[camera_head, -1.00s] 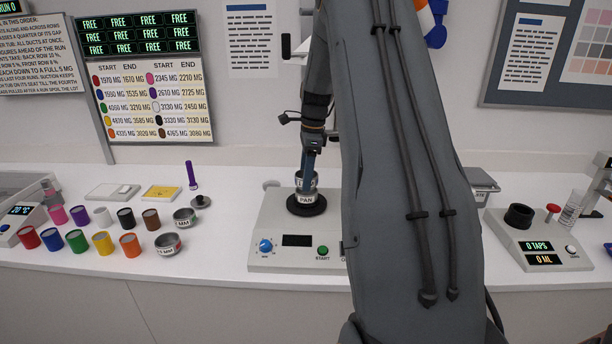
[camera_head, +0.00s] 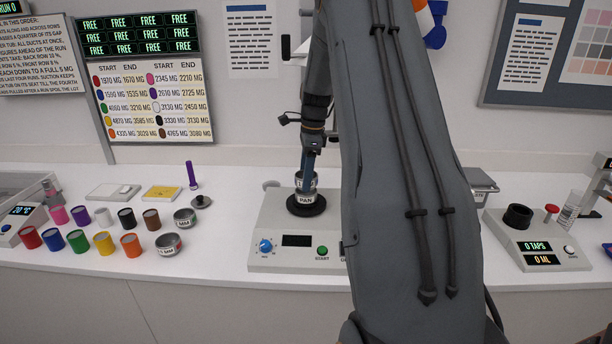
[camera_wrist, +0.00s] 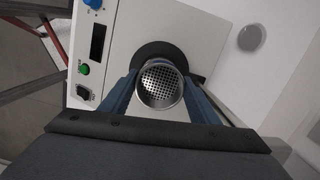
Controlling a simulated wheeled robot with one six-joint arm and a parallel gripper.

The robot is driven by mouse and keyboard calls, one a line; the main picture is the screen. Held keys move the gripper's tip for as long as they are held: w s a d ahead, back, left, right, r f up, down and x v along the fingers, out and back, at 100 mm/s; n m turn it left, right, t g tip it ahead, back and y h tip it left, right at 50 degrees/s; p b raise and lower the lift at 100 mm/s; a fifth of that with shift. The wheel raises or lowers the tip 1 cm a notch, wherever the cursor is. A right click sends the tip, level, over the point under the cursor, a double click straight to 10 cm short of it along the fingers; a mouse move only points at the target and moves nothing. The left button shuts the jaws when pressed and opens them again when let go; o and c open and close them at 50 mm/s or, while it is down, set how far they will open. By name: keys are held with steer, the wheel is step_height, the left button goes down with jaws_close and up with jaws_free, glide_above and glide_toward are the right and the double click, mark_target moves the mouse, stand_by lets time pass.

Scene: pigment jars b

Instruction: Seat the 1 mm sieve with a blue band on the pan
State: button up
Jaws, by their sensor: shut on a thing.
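The pan (camera_head: 306,198), a small metal cup labelled PAN, sits on the round black plate of the white shaker (camera_head: 270,233). My gripper (camera_head: 307,176) is directly above the pan. In the wrist view my gripper (camera_wrist: 161,88) is shut on a round metal sieve (camera_wrist: 160,84) with a coarse perforated mesh, its two blue fingers on either side of the rim. The sieve is over the black plate (camera_wrist: 190,52), at the pan's top. I cannot tell whether it touches the pan or is fully seated.
Two other labelled sieves (camera_head: 168,245) (camera_head: 185,218) stand left of the shaker, near a dark lid (camera_head: 201,202). Several coloured jars (camera_head: 103,243) stand farther left. The counter between the sieves and shaker is clear.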

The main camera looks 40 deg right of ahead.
steer(key=shift+f+b, duration=0.4)
steer(key=shift+f, duration=0.6)
steer(key=o, duration=1.2)
steer(key=shift+c, duration=0.2)
steer(key=shift+s+d+r+b, duration=0.15)
steer(key=shift+r+b, duration=0.35)
steer(key=shift+r, duration=0.8)
steer(key=shift+d+r+b, duration=0.1)
steer(key=shift+r+b, duration=0.35)
steer(key=shift+r, duration=0.8)
steer(key=shift+s+d+r+b, duration=0.15)
steer(key=shift+r+b, duration=0.35)
steer(key=shift+r, duration=0.8)
